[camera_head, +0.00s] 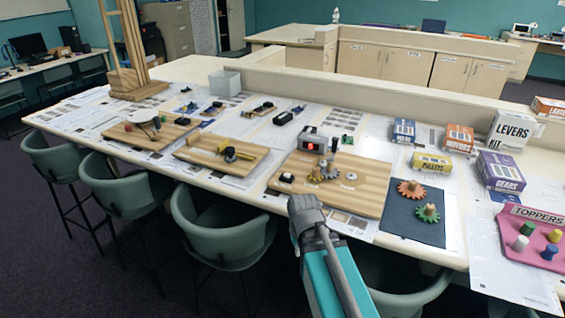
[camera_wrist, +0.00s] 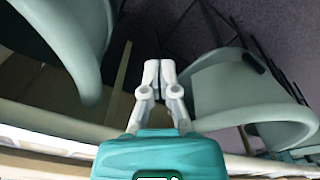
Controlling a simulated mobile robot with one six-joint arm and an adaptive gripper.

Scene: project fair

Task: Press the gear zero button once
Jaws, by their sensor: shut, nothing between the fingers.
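The gear board (camera_head: 370,193) is a wooden panel on the long table, right of centre in the head view. A small round white button (camera_head: 287,178) sits near its left front corner, apparently the gear zero button; its label is unreadable. A grey box with a red lit display (camera_head: 310,147) stands at the board's back left, with metal gears (camera_head: 326,170) in front of it. My gripper (camera_wrist: 158,70) is shut and empty in the wrist view, above chairs and floor. In the head view my arm rises in front of the board, below the button; fingertips cannot be made out.
Green chairs (camera_head: 228,238) line the table's front edge. A dark mat (camera_head: 405,225) with orange and green gears lies right of the board. Kit boxes (camera_head: 508,134) and a pink toppers tray (camera_head: 515,250) stand farther right. Another wooden board (camera_head: 205,150) lies to the left.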

